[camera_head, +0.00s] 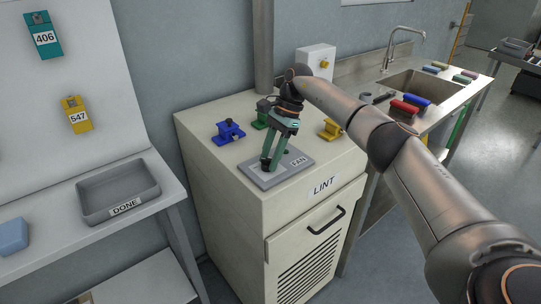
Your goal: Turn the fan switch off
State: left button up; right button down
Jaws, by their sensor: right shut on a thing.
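The fan switch has a grey plate (264,182) with a FAN label, lying on top of the cream LINT cabinet (236,191). My right gripper (270,164) points down at the plate, its green fingers shut on the fan switch near the plate's left-middle. The fingers cover most of the switch, so its position cannot be read. My left gripper is not in view.
Blue (228,132), green (261,120) and yellow (331,129) clamp-like pieces stand on the cabinet around my gripper. A grey DONE tray (118,190) is on the left bench.

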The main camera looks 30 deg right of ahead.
jog(key=shift+n, duration=0.5)
jog(key=shift+c, duration=2.4)
grip_release()
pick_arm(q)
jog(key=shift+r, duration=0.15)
pick_arm(e)
jog(key=shift+r, duration=0.1)
